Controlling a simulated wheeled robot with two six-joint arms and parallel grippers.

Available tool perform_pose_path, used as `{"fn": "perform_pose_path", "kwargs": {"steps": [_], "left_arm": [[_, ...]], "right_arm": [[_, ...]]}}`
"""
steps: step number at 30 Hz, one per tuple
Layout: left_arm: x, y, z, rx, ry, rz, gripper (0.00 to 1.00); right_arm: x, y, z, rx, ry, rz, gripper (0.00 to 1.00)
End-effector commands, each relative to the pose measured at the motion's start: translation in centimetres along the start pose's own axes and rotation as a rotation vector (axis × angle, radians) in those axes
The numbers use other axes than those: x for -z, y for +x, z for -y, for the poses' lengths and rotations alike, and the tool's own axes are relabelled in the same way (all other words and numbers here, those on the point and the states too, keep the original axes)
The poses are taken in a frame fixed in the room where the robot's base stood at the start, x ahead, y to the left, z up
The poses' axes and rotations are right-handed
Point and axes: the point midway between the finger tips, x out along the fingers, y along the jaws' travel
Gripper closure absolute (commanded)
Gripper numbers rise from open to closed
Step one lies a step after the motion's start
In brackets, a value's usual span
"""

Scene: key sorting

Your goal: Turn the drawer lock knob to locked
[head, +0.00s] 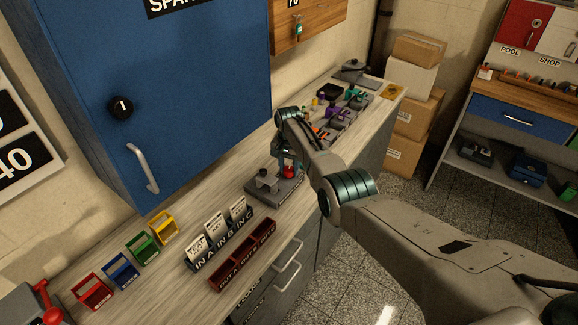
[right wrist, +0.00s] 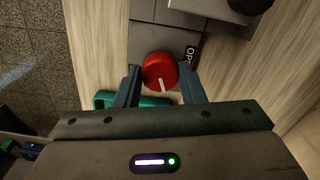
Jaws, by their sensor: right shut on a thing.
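A red round knob (head: 289,172) sits on a small grey device (head: 262,196) on the counter. In the right wrist view the red knob (right wrist: 158,70) has a white pointer line directed toward the bottom of the picture, slightly right. A dark label (right wrist: 190,56) beside it shows the letters "OP"; the rest is hidden. My right gripper (head: 287,162) reaches down over the device. In the right wrist view my right gripper's fingers (right wrist: 162,84) are shut on the red knob, one on each side. My left gripper is not in view.
A teal item (right wrist: 104,100) lies partly under my right gripper. A blue cabinet (head: 200,75) with a black knob (head: 121,107) hangs behind. Coloured keys stand at the counter's far end.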

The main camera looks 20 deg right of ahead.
Motion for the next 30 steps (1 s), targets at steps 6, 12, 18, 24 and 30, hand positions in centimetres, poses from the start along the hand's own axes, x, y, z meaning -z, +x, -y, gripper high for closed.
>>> {"fn": "perform_pose_path", "kwargs": {"steps": [6,12,18,24,30], "left_arm": [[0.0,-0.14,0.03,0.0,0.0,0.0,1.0],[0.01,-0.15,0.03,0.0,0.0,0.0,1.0],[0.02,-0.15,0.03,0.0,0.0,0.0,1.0],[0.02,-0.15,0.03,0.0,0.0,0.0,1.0],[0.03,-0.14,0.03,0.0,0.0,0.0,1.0]], "right_arm": [[0.16,-0.25,0.08,0.003,0.059,-0.005,0.87],[0.17,-0.26,0.09,0.003,0.076,-0.005,0.87],[0.17,-0.27,0.09,0.003,0.076,-0.005,0.87],[0.15,-0.26,0.09,0.003,0.076,-0.004,0.46],[0.09,-0.14,0.05,0.002,0.075,-0.003,0.42]]}}
